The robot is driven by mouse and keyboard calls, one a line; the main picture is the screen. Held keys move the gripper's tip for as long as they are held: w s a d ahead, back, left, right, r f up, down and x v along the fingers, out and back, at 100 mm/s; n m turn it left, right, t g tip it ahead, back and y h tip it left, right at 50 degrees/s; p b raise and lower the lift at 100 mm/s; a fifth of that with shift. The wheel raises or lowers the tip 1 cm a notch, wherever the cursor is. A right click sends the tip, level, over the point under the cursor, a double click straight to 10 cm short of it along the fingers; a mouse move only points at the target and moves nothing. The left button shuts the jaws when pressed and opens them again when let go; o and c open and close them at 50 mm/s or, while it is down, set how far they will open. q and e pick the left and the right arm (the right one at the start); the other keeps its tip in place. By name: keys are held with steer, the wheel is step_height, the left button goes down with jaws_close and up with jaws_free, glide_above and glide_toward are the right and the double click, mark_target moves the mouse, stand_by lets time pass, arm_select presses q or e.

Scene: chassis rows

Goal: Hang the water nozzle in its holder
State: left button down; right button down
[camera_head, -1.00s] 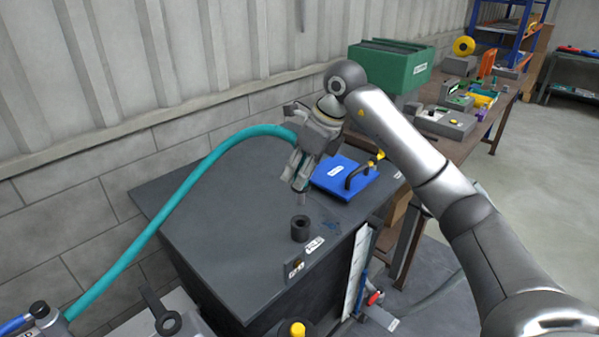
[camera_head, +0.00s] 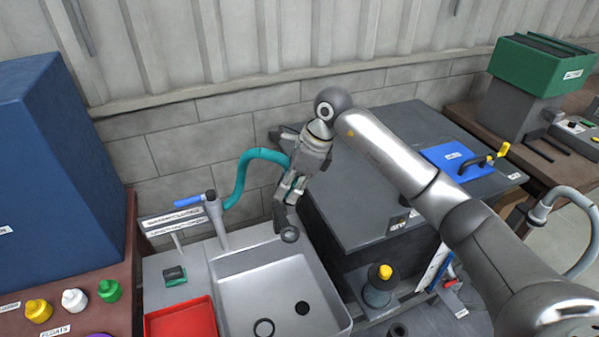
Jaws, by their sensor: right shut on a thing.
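My right gripper (camera_head: 288,193) is shut on the water nozzle (camera_head: 296,188), which is mostly hidden by the fingers. A teal hose (camera_head: 240,178) arches from the gripper down to a grey post with a blue lever (camera_head: 188,201) behind the sink. The gripper is just above the ring in the picture. My left gripper is not in view.
The grey sink (camera_head: 232,262) lies below. A dark cabinet (camera_head: 345,235) stands to its right with a blue plate (camera_head: 440,152) on top. A red tray (camera_head: 165,322) and coloured floats (camera_head: 108,290) are at lower left. A tall blue box (camera_head: 60,170) stands at left.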

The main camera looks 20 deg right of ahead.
steer(key=shift+s+a+f, duration=0.1)
steer(key=shift+a, duration=0.3)
steer(key=shift+f, duration=0.2)
steer(key=shift+f+b, duration=0.3)
steer(key=shift+f, duration=0.05)
step_height(320, 180, down, 3)
steer(key=shift+d+r+b, duration=0.1)
steer(key=shift+r+b, duration=0.1)
steer(key=shift+b, duration=0.45)
steer(key=shift+f, duration=0.35)
arm_select(q)
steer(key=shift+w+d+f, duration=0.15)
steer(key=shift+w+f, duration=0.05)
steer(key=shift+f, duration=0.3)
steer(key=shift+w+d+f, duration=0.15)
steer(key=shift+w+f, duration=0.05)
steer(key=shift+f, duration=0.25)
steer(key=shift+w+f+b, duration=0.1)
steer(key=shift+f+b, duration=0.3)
steer(key=shift+b, duration=0.2)
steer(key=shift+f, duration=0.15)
arm_select(e)
steer(key=shift+f, duration=0.25)
